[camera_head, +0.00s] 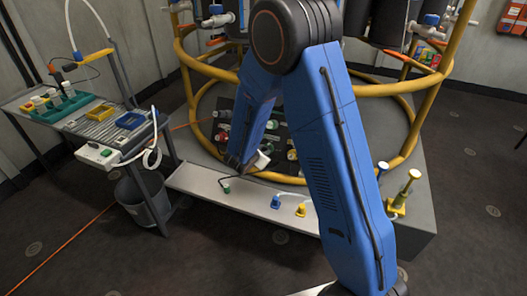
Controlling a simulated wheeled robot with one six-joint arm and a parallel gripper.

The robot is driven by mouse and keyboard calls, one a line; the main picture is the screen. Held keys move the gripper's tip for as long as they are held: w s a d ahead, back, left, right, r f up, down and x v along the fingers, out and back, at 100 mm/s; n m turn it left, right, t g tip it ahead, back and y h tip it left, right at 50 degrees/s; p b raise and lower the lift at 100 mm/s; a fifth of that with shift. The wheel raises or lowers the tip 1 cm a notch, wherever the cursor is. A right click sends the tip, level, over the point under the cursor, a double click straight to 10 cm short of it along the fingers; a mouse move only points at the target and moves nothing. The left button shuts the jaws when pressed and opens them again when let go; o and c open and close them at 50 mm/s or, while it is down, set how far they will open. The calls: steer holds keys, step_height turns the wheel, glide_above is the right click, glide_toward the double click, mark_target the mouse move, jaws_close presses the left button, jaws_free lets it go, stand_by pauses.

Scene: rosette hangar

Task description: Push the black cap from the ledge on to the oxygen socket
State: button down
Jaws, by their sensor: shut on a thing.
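My gripper (240,166) is low at the front of the dark socket panel, just above the pale ledge (195,181). It is shut on a small dark thing, which I take to be the black cap; its outline blends with the jaws. A white piece (262,160) shows right beside the gripper. I cannot tell which is the oxygen socket. My arm hides part of the panel.
A blue fitting (276,202) and a yellow fitting (300,210) stand on the ledge to the right. A yellow tubular frame (186,58) rings the panel. A cart (78,118) with trays and a bin (141,200) stand at left. The front floor is clear.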

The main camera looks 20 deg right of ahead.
steer(key=shift+w+d+f, duration=0.3)
steer(key=shift+w, duration=0.05)
stand_by(0.9)
steer(key=c, duration=1.5)
jaws_free()
steer(key=shift+o, duration=0.2)
steer(key=v, duration=1.7)
steer(key=shift+s, duration=0.15)
steer(key=shift+a+r, duration=0.1)
